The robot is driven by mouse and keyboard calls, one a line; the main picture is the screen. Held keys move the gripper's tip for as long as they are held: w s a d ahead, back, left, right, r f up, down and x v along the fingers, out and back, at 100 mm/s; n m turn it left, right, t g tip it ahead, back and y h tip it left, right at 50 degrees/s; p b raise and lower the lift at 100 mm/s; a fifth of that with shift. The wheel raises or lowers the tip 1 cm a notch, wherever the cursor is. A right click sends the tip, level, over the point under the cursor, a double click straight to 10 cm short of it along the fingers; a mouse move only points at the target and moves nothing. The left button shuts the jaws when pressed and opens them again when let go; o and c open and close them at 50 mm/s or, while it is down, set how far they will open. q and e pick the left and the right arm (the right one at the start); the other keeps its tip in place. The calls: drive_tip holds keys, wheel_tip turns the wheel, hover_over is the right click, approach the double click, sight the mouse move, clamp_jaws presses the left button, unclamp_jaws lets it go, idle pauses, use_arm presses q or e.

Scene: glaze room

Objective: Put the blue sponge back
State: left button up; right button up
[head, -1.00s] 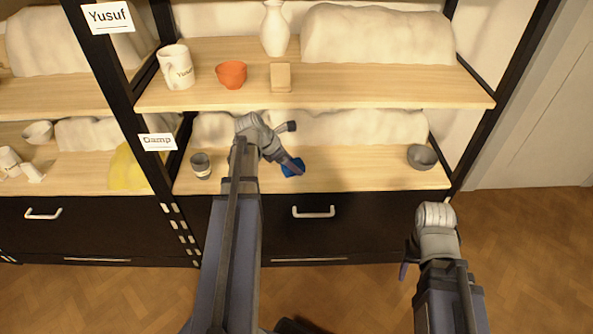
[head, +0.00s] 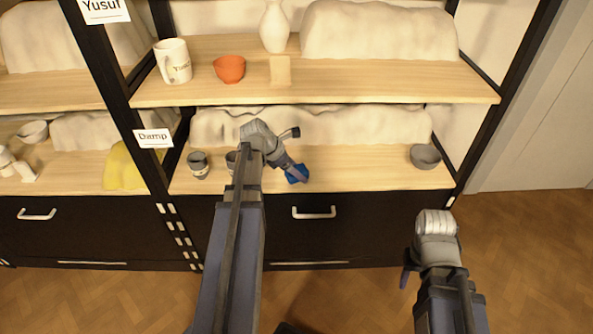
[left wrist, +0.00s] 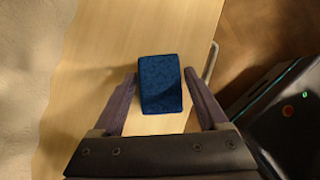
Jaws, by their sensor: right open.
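The blue sponge (head: 297,174) is at the middle of the lower shelf's (head: 345,177) front part. Whether the sponge still touches the shelf board, I cannot tell. My right gripper (head: 405,276) is open and empty, low in front of the cabinet at the right; most of it is hidden by its own wrist.
A grey cup (head: 199,165) stands left on the lower shelf, with another partly behind my left arm. A grey bowl (head: 425,156) stands right. The upper shelf holds a white mug (head: 173,62), an orange bowl (head: 229,69) and a tan block (head: 280,71). Shelf space right of the sponge is clear.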

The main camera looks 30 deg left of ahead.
sight(298, 169)
use_arm(q)
drive_tip(key=shift+o, duration=1)
drive_tip(key=p+v, duration=0.5)
drive_tip(key=shift+d+r, duration=0.1)
drive_tip(key=shift+r, duration=0.25)
drive_tip(key=s+a, duration=0.7)
drive_tip(key=s, duration=0.2)
drive_tip(key=shift+s+a+f, duration=0.15)
drive_tip(key=shift+s+f, duration=0.05)
drive_tip(key=shift+s, duration=0.15)
